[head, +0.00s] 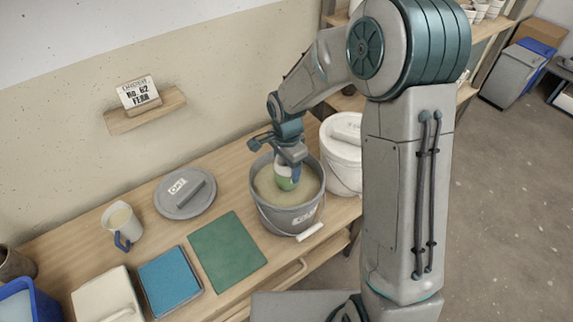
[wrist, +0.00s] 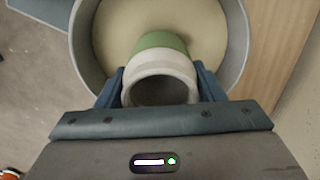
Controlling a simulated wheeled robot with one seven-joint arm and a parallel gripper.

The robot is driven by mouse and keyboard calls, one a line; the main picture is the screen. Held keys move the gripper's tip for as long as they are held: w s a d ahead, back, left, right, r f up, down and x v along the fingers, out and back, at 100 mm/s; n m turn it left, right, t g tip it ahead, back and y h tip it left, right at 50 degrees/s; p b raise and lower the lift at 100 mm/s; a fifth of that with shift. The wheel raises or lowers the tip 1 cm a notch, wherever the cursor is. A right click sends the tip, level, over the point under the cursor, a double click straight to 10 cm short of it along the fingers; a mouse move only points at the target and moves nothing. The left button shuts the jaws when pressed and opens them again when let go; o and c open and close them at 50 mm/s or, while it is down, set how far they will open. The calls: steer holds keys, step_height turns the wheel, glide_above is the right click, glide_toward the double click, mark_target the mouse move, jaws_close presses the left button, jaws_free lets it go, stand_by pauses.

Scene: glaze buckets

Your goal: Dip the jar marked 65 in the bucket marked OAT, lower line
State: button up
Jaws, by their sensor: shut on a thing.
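My gripper (head: 287,172) is shut on a jar (head: 283,183) and holds it over or in the open grey bucket (head: 290,218). The jar has a pale upper part and a green band; its mouth faces the camera in the wrist view (wrist: 160,88). Its number is not visible. Whether the jar's lower end touches the glaze I cannot tell. A grey lid (head: 186,197) with a label reading OAT lies on the bench left of the bucket.
A closed white bucket (head: 342,150) stands right behind the grey one. A green mat (head: 227,248), a blue pad (head: 169,279) and a pitcher (head: 121,222) are on the bench to the left. A small wall shelf (head: 146,110) holds a card reading No. 62.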

steer(key=shift+f+b, duration=2.05)
steer(key=shift+f, duration=0.15)
steer(key=shift+f, duration=0.1)
stand_by(1.2)
steer(key=shift+r+p, duration=1.5)
steer(key=shift+r, duration=1.35)
step_height(320, 180, up, 8)
steer(key=p, duration=0.4)
steer(key=shift+f+p, duration=0.2)
steer(key=shift+p, duration=0.2)
